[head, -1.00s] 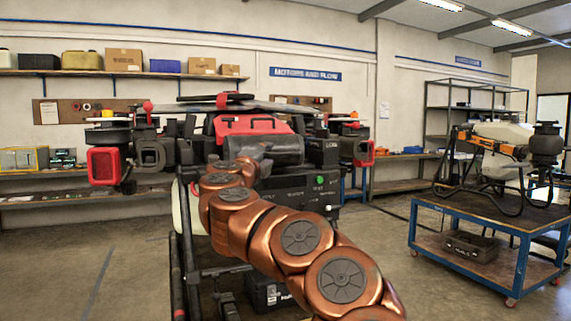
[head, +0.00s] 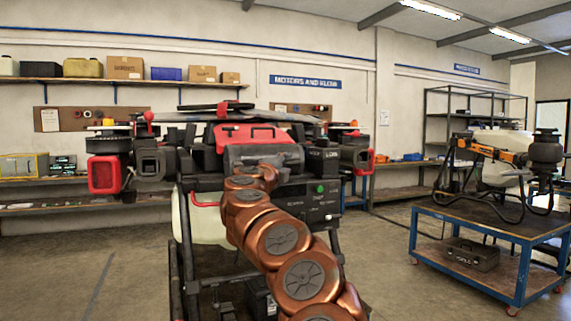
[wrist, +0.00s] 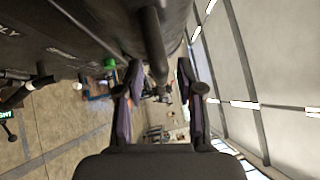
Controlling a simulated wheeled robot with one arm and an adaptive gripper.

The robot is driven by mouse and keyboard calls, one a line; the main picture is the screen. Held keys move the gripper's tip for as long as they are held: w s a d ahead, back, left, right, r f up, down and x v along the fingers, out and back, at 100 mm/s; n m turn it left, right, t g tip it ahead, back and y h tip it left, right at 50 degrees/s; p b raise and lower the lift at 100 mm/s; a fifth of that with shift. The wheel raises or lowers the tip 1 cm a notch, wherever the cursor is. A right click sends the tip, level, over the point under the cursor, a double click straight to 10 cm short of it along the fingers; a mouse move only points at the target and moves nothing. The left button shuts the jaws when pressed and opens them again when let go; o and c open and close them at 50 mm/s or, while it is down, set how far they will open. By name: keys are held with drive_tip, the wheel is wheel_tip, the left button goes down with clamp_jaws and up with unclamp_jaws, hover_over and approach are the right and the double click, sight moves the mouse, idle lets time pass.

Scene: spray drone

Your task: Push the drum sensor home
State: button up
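The large spray drone (head: 190,160) stands in front of me with a dark drum (head: 262,157) on its near side. Below the drum is a black panel with a green light (head: 320,188). My copper arm reaches up to the drum and hides part of the panel. My gripper (wrist: 159,80) shows in the wrist view with its two fingers apart. A dark rod (wrist: 152,45) lies in the picture between the fingers; I cannot tell whether it is the drum sensor, or whether the fingers touch it. The panel also shows in the wrist view (wrist: 45,40).
A red-framed part (head: 103,174) juts out at the drone's left. A pale tank (head: 205,220) is under the drone. A blue cart (head: 480,228) with another drone stands at the right. Shelves line the back wall. Floor between the drone and cart is clear.

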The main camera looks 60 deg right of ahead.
drive_tip(key=shift+d+r, duration=0.1)
drive_tip(key=shift+d, duration=0.2)
clamp_jaws()
idle(0.6)
